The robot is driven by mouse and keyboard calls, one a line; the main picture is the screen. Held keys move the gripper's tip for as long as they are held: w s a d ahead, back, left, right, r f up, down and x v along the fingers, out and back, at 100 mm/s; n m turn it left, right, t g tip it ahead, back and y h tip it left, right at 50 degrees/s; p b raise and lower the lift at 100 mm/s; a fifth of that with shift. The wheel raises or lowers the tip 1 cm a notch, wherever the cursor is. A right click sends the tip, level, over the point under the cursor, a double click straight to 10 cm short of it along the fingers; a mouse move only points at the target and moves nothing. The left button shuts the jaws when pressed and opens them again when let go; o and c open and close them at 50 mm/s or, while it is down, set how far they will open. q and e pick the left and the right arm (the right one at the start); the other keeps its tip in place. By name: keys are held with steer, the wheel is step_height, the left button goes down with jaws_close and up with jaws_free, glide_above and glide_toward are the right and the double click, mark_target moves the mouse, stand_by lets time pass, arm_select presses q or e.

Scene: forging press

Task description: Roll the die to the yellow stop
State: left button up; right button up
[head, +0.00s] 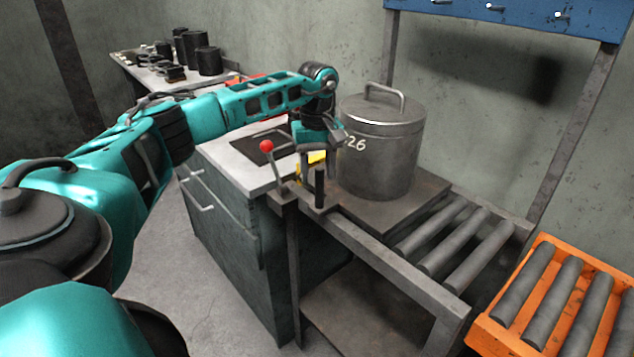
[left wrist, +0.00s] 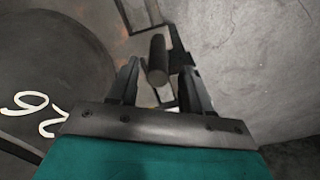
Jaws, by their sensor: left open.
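The die is a large grey metal drum (head: 378,150) marked 26, with a bar handle on its lid, standing upright on a dark plate. It also fills the left of the left wrist view (left wrist: 45,65). The yellow stop (head: 312,157) shows only in part behind my left gripper (head: 317,165). That gripper points down just left of the die, open. In the left wrist view a short dark upright grip (left wrist: 157,60) stands between and beyond the open fingers (left wrist: 158,78); it also shows below the gripper in the head view (head: 319,188). Contact with it cannot be told. My right gripper is out of view.
A red-knobbed lever (head: 266,147) stands at the bench edge, close left of the gripper. Bare rollers (head: 440,236) lie right of the die, then an orange roller frame (head: 497,313). A back table (head: 142,70) holds dark cylinders. A blue panel (head: 520,18) hangs behind.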

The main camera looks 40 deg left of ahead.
arm_select(q)
step_height(320, 180, up, 8)
steer(key=shift+r, duration=0.25)
stand_by(0.5)
